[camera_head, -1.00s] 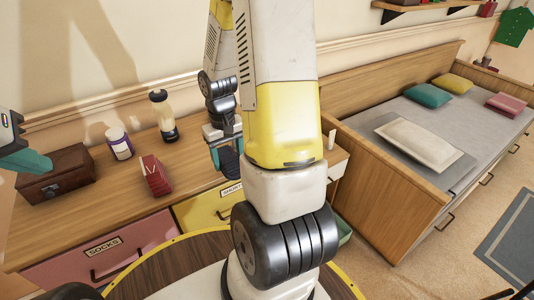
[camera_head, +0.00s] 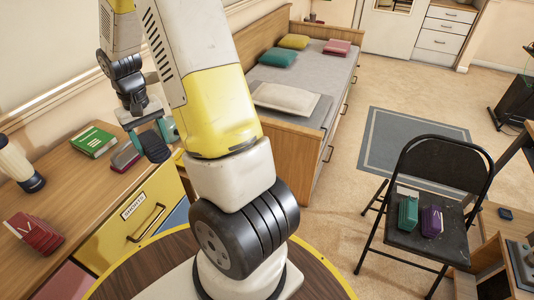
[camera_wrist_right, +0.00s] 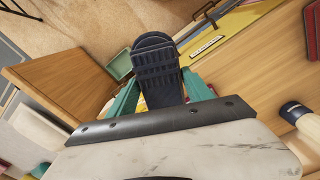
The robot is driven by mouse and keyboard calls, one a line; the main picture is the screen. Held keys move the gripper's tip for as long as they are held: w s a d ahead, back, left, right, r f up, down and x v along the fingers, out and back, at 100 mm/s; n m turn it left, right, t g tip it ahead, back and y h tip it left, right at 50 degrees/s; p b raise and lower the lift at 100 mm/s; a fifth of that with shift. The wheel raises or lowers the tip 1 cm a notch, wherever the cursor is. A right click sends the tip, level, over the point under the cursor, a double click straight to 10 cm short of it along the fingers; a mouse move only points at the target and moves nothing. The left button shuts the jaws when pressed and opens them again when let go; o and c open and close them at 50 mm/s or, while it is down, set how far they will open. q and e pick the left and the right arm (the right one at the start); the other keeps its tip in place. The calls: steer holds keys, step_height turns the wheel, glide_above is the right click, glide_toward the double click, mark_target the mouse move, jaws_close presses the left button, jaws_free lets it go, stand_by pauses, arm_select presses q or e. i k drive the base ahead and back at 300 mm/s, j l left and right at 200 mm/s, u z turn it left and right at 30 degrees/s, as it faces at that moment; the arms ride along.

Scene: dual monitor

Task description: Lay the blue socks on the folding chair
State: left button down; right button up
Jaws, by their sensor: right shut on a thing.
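The folded dark blue socks (camera_head: 155,146) are held by my right gripper (camera_head: 150,132) above the dresser, near its right end. In the right wrist view, the socks (camera_wrist_right: 157,65) stand out between the teal fingers of the gripper (camera_wrist_right: 160,100), which is shut on them. The black folding chair (camera_head: 458,250) stands open on the floor at the right. Folded teal socks (camera_head: 408,213) and purple socks (camera_head: 432,221) lie side by side on its seat, with bare seat around them. My left gripper is out of view.
The dresser (camera_head: 95,195) carries a bottle (camera_head: 20,165), a red folded item (camera_head: 35,232), a green book (camera_head: 94,141) and a dark red case (camera_head: 126,156). A bed (camera_head: 335,75) stands behind. A rug (camera_head: 410,140) and open floor lie between bed and chair. Wooden furniture (camera_head: 515,250) stands close right of the chair.

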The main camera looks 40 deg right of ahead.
mark_target(452, 232)
steer(key=k+l+z, duration=0.2)
steer(key=l+z, duration=0.2)
steer(key=k+l+z, duration=0.15)
steer(key=l+z, duration=0.25)
steer(key=k+l+z, duration=0.15)
steer(key=l+z, duration=0.7)
steer(key=l, duration=1.55)
